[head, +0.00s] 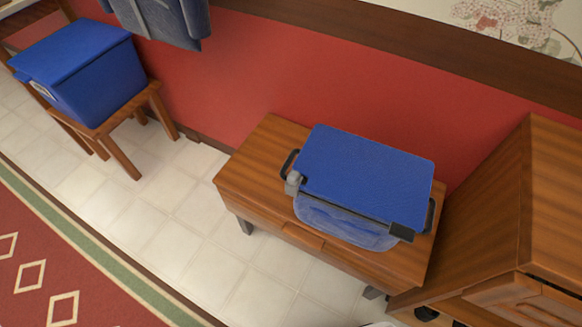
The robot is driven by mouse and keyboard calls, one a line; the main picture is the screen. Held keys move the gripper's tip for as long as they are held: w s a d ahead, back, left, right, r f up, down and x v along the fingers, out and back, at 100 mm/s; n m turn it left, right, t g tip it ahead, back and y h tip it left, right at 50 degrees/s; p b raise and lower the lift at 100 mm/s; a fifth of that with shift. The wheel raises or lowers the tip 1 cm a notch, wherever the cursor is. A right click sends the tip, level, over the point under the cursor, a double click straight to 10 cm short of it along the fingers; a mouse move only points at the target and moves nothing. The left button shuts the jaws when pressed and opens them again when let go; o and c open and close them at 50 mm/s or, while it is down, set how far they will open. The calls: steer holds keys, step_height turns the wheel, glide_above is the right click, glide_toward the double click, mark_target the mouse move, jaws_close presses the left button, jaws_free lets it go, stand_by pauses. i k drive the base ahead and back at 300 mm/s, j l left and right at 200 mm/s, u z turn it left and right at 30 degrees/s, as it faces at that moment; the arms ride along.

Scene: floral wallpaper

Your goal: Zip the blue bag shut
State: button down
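The blue bag (365,170) lies on a low wooden cabinet (250,165) against the red wall. Its flat blue top is tilted in the picture, and a lighter blue, bulging side (345,222) faces the front. A grey strip runs along the edge between them. A small grey piece (293,183) sits at the strip's left end, and a dark block (402,232) sits at its right end. I cannot tell which is the zip's pull. Black handles show at the left (289,163) and right (430,215) ends. My gripper is not in view.
A blue lidded box (95,80) stands on a wooden stool (125,112) at the upper left. Dark blue cloth (165,20) hangs on the wall. A taller wooden cabinet (555,200) stands close on the right. Tiled floor (175,215) and a red rug (60,255) are clear in front.

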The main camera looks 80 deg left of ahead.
mark_target(293, 179)
steer(key=l+u, duration=0.15)
steer(key=u, duration=1.45)
steer(key=i+j+u, duration=0.1)
steer(key=u, duration=0.75)
steer(key=z, duration=0.45)
